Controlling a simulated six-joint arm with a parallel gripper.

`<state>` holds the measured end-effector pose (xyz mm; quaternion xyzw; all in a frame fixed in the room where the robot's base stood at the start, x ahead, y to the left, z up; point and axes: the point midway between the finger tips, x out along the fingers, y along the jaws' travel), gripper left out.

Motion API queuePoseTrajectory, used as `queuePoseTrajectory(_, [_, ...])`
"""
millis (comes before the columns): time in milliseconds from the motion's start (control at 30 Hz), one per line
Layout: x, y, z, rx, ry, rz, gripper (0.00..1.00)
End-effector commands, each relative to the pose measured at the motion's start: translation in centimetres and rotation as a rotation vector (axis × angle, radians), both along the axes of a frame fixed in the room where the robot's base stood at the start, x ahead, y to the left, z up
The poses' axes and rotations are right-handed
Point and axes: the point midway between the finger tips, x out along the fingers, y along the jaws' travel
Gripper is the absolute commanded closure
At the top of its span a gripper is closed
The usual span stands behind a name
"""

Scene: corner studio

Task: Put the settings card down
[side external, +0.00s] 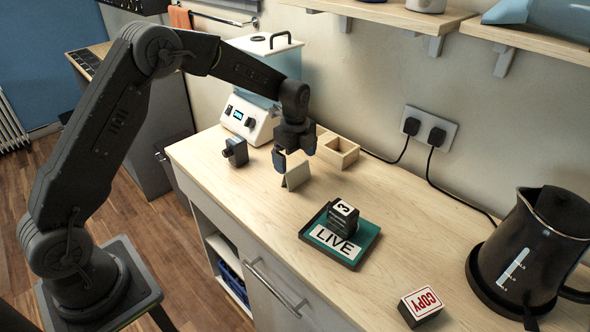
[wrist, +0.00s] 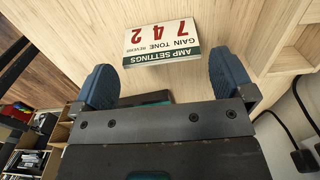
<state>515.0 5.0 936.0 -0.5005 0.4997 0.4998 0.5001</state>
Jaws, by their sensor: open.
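The settings card (side external: 296,177) is a small beige folded card standing tent-like on the wooden counter. In the wrist view the card (wrist: 162,43) shows upside-down print, "AMP SETTINGS", with red figures 7, 4 and 2. My gripper (side external: 294,157) is just above the card, fingers pointing down. In the wrist view my gripper (wrist: 166,78) has its two blue fingers wide apart, with the card centred across the gap and just beyond the tips. The fingers look clear of the card, with nothing held.
A teal tray (side external: 371,241) labelled LIVE holds black blocks (side external: 342,217). A COPY stamp (side external: 421,305) and black kettle (side external: 535,245) are to the right. A wooden box (side external: 340,153), a white appliance (side external: 250,118) and a small black device (side external: 235,152) stand near my gripper. Counter (side external: 225,180) is bare around the card.

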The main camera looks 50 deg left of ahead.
Motion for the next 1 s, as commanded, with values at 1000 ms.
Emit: queuePoseTrajectory(1000, [-9.8,-2.6,17.2,-0.034,-0.171,0.523,0.0])
